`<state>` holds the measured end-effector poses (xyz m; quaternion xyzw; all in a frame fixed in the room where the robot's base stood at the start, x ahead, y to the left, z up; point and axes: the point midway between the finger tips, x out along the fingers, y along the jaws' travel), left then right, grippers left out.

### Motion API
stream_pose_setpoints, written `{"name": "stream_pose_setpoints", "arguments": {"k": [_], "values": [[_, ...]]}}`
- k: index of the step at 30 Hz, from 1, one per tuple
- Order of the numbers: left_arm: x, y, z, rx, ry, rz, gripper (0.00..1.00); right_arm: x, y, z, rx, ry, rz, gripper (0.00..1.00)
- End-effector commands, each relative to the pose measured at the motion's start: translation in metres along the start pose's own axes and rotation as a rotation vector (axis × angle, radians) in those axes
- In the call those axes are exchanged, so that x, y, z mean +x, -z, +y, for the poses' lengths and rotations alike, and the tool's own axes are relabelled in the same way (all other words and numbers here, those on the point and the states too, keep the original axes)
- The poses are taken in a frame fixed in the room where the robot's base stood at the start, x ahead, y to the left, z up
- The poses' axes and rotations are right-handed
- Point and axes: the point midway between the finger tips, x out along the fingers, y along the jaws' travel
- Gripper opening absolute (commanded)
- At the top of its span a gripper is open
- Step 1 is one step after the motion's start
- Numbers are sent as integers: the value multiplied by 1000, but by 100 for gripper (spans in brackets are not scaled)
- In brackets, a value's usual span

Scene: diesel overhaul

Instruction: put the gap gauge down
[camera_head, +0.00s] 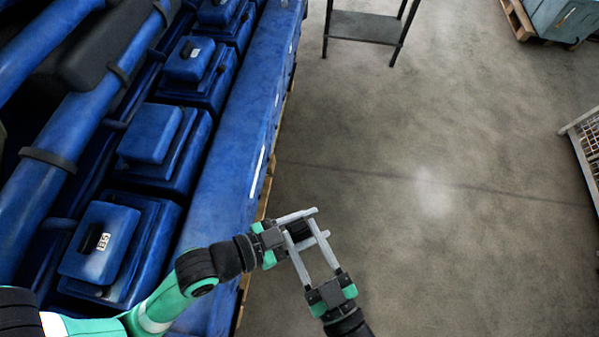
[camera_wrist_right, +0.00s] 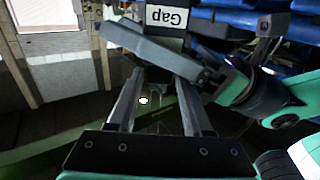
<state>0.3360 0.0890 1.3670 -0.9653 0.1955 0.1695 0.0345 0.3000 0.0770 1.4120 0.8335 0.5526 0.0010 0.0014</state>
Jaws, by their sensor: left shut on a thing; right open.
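The gap gauge (camera_head: 299,230) is a small dark piece between my left gripper's fingers in the head view, mostly hidden by the fingers.
The blue engine (camera_head: 225,180) with several box-shaped covers fills the left side. A dark metal table (camera_head: 365,26) stands at the top. A pallet with a blue-grey box (camera_head: 565,15) is top right, a wire crate (camera_head: 590,145) at the right edge. The concrete floor between is clear.

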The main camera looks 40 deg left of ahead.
Motion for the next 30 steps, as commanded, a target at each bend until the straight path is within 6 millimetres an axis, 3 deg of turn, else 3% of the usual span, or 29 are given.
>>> {"name": "stream_pose_setpoints", "arguments": {"k": [6,14,22,29,30], "values": [[0,1,0,0,0,3,0,20,1,0,0,0,1,50],[0,1,0,0,0,3,0,21,0,0,0,-1,0,50],[0,1,0,0,0,3,0,21,0,0,0,0,0,1],[0,1,0,0,1,3,0,21,0,0,0,1,0,0],[0,1,0,0,1,3,59,21,1,0,-1,0,3,0]]}}
